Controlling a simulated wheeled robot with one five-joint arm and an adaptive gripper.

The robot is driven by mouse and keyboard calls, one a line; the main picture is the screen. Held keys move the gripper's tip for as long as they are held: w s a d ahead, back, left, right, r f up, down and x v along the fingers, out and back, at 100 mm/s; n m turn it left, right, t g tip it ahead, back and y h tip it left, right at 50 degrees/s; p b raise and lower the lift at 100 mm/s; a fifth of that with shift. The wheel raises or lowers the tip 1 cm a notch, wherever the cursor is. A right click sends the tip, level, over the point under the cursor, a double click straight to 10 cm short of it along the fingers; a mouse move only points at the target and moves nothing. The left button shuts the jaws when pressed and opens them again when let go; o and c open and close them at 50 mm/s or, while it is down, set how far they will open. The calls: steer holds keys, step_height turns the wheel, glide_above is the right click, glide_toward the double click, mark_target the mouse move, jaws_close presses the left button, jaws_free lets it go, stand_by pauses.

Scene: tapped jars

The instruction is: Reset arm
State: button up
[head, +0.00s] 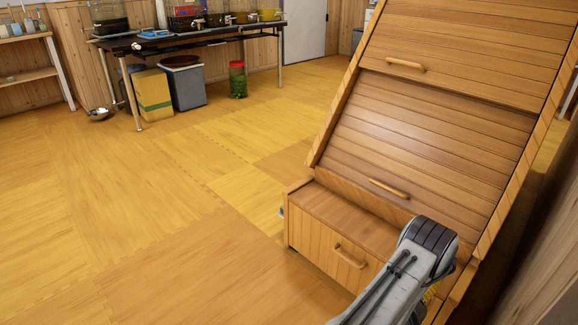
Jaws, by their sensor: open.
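My arm (405,270) shows at the bottom right of the head view, grey with a black band at its bent joint. It rises from the bottom edge in front of the wooden cabinet (440,130). My gripper is not visible; it is either behind the arm or outside the picture. I cannot tell whether the arm touches the cabinet.
The cabinet has slatted fronts and a low drawer (330,240) close by my arm. A dark table (190,38) stands at the back with a yellow bin (153,95), a grey bin (185,85) and a green jar (238,80) below. The wooden floor (130,200) at left is clear.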

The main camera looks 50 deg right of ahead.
steer(key=w+r+n+t+y+p, duration=0.3)
steer(key=w+r+n+t+p, duration=0.25)
steer(key=w+r+p, duration=1.15)
steer(key=w+a+r+n+t+y+p, duration=0.25)
steer(key=w+a+r, duration=0.45)
steer(key=w+r, duration=0.35)
steer(key=w+a+r+n+t+y+p, duration=0.1)
steer(key=w+a+r+n+y+p, duration=0.15)
steer(key=w+a+r, duration=0.65)
steer(key=w+a+r+n+y+p, duration=0.1)
steer(key=w+a+r+y+p, duration=0.1)
steer(key=a+r+p, duration=0.3)
steer(key=w+a+r+n+y+p, duration=0.1)
steer(key=w+a+r+n+p, duration=0.15)
steer(key=a+r, duration=0.35)
steer(key=s+a+r+n+g+y+p, duration=0.1)
steer(key=s+a+r+n+y+p, duration=0.1)
steer(key=s+a+r+p, duration=0.4)
steer(key=s+a+r+n+g+y+p, duration=0.1)
steer(key=s+a+r+n+y+p, duration=0.2)
steer(key=a+r, duration=0.9)
steer(key=s+a+n+p, duration=0.1)
steer(key=s+a+p, duration=0.2)
steer(key=s, duration=0.1)
steer(key=shift+s+a+p, duration=0.35)
steer(key=shift+s+p, duration=0.05)
